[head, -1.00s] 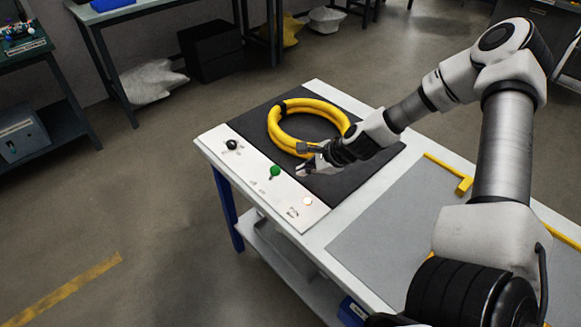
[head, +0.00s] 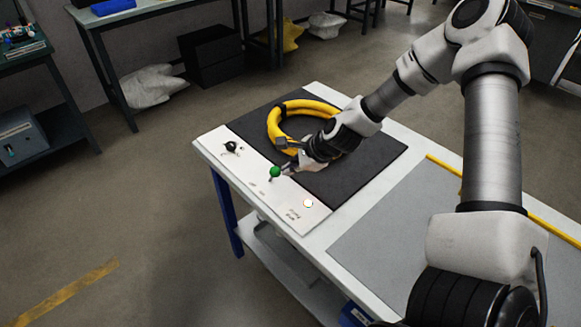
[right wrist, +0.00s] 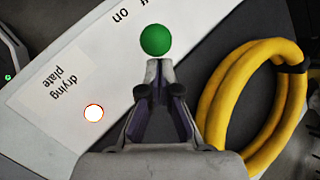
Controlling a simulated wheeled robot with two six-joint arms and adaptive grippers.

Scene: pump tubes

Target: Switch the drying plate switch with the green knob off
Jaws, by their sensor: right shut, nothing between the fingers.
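The green knob (head: 275,172) stands on the white switch panel (head: 228,174) at the plate's left edge. It also shows in the right wrist view (right wrist: 157,40), just beyond my fingertips. My right gripper (head: 288,170) is shut and empty, with its tips right beside the knob; I cannot tell if they touch it. In the right wrist view, my right gripper (right wrist: 160,68) points at the knob. A lamp (head: 308,203) on the panel glows, and it also shows in the right wrist view (right wrist: 93,113) near the "drying plate" label. My left gripper is not in view.
A yellow tube coil (head: 273,128) lies on the dark drying plate (head: 370,165), close behind my right gripper. A black knob (head: 231,147) stands at the panel's far end. A grey mat (head: 385,245) on the white table is clear in front.

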